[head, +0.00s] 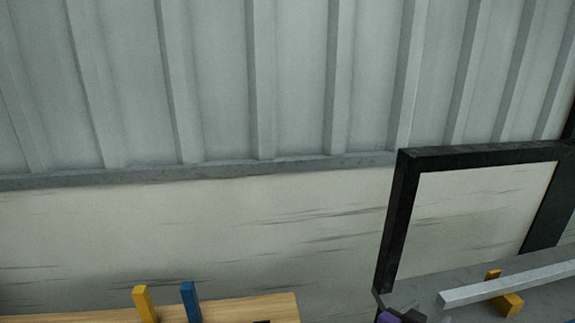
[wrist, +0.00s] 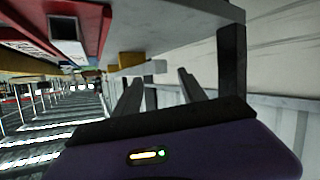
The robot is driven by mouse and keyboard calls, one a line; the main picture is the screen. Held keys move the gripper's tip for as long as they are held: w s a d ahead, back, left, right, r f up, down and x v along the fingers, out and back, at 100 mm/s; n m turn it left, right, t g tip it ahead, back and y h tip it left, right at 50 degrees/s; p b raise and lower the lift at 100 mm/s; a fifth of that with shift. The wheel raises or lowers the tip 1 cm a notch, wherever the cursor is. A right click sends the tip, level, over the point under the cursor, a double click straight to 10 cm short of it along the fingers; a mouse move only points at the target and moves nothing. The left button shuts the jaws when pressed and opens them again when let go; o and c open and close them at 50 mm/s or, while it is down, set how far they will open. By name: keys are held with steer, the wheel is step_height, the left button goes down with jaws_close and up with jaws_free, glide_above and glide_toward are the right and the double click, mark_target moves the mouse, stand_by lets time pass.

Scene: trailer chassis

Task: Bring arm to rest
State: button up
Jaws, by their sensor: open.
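My gripper (wrist: 159,80) shows in the wrist view, with its purple body and black palm across the bottom. Its two fingers stand apart with nothing between them. The wrist view is turned, with a grey tabletop (wrist: 185,30) running across its upper part, close beyond the fingers. In the head view only a small purple and black part of my arm or gripper (head: 393,317) shows at the bottom edge, right of the middle. Its fingers cannot be made out there.
A black frame (head: 405,190) stands at the right. Near it are a grey metal bar (head: 505,283) and a yellow block (head: 508,304). A wooden surface (head: 250,308) at the bottom left bears a yellow piece (head: 145,303) and a blue piece (head: 190,301). A corrugated wall (head: 215,80) closes the back.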

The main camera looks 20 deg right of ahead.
steer(key=w+a+f+n+t+y, duration=0.3)
steer(key=a+f+n+t+y, duration=0.15)
steer(key=a+n+t, duration=0.35)
steer(key=s+a+r+n+t+y, duration=0.1)
steer(key=s+a+n+t+y, duration=0.3)
steer(key=a, duration=0.6)
steer(key=s+a+r+y, duration=0.1)
steer(key=s+a+y, duration=0.1)
steer(key=s, duration=0.9)
steer(key=s+a+r+g+y, duration=0.1)
steer(key=s+a+r+y, duration=0.1)
steer(key=s, duration=1)
steer(key=shift+s+a+n+y, duration=0.3)
steer(key=shift+a+n+y, duration=0.1)
steer(key=shift+a, duration=0.25)
